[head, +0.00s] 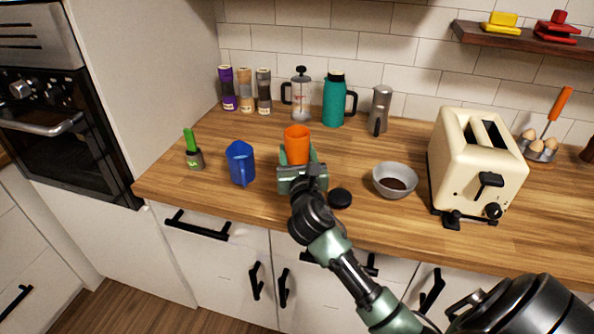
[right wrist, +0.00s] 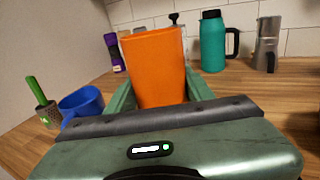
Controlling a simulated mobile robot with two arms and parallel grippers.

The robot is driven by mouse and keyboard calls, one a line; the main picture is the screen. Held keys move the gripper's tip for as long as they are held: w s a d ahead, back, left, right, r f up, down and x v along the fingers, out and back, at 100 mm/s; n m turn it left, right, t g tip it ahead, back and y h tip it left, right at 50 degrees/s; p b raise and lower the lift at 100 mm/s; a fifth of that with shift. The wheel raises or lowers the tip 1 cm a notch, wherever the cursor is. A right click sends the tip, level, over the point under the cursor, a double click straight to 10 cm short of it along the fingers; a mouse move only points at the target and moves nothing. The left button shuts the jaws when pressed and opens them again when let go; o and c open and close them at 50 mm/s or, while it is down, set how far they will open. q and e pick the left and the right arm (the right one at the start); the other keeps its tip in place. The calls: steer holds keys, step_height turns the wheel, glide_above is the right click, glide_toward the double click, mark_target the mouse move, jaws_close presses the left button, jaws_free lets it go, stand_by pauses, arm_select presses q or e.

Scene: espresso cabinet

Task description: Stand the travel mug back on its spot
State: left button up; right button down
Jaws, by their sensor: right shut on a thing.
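The orange cup (head: 297,142), which looks like the travel mug, is between the fingers of my right gripper (head: 298,166). The gripper is shut on it, and the cup is roughly upright over the wooden counter. It also shows in the right wrist view (right wrist: 155,65), rising from between the green fingers. Its base is hidden by the gripper, so I cannot tell whether it touches the counter. A small black disc (head: 340,198) lies on the counter just right of the gripper. My left gripper is not in view.
A blue mug (head: 240,164) and a green-handled brush in a holder (head: 193,154) stand to the left. A grey bowl (head: 394,181) and a cream toaster (head: 478,165) are to the right. Behind are a French press (head: 300,92), teal flask (head: 333,104) and moka pot (head: 379,110).

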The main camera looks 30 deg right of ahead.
steer(key=shift+f+b, duration=0.5)
steer(key=shift+f, duration=1.9)
steer(key=c, duration=0.6)
jaws_free()
steer(key=shift+f, duration=0.15)
steer(key=shift+r, duration=0.2)
steer(key=b+v, duration=0.1)
steer(key=v, duration=0.9)
steer(key=shift+s+a+f, duration=0.1)
steer(key=shift+s+f, duration=0.05)
steer(key=shift+s, duration=0.15)
steer(key=shift+s+a, duration=0.3)
steer(key=shift+s, duration=0.35)
